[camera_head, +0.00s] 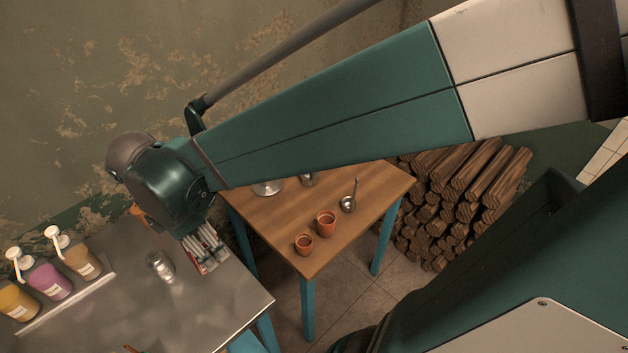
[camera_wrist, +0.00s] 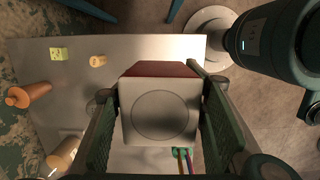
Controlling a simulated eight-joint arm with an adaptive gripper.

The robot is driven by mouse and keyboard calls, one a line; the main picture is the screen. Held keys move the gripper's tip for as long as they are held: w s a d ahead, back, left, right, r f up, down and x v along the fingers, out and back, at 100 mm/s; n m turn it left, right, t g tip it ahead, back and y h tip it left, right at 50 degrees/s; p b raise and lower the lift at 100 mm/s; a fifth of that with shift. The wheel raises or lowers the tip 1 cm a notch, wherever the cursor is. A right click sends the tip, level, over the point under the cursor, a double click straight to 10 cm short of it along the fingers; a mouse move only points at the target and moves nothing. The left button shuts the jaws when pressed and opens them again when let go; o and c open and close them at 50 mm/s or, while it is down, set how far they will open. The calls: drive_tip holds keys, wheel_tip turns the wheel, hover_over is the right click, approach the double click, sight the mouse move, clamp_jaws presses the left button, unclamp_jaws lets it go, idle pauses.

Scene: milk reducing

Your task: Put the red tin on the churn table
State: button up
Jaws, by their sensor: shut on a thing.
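The red tin (camera_wrist: 160,110) is boxy, with a pale face bearing a round ring and a red-brown side. In the wrist view my gripper (camera_wrist: 160,92) is shut on it, one green finger on each side. In the head view my gripper (camera_head: 206,246) is below the wrist, over the right part of the steel table, with red edges showing by it. A wooden table (camera_head: 270,215) with blue legs stands right of the steel one. No marking shows which is the churn table.
The steel table (camera_head: 150,315) holds pump bottles (camera_head: 50,280) and a metal jar (camera_head: 160,265). On the wooden table are clay cups (camera_head: 326,222), a ladle (camera_head: 349,202) and metalware partly hidden by my arm. Stacked logs (camera_head: 470,190) lie to its right.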

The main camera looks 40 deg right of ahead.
wheel_tip(320, 180, up, 5)
drive_tip(key=shift+f, duration=0.2)
drive_tip(key=w+d, duration=0.9)
drive_tip(key=d, duration=0.6)
drive_tip(key=w+d+r, duration=0.1)
drive_tip(key=w+d, duration=0.1)
drive_tip(key=d, duration=1)
drive_tip(key=w+d, duration=0.2)
drive_tip(key=d, duration=1.1)
drive_tip(key=s+d+f, duration=0.1)
drive_tip(key=s+d, duration=0.3)
drive_tip(key=d, duration=0.8)
drive_tip(key=s+d, duration=0.4)
drive_tip(key=d, duration=0.8)
wheel_tip(320, 180, down, 16)
drive_tip(key=shift+a+p, duration=0.15)
drive_tip(key=shift+p, duration=0.2)
drive_tip(key=shift+f+b, duration=0.45)
drive_tip(key=shift+f, duration=2.6)
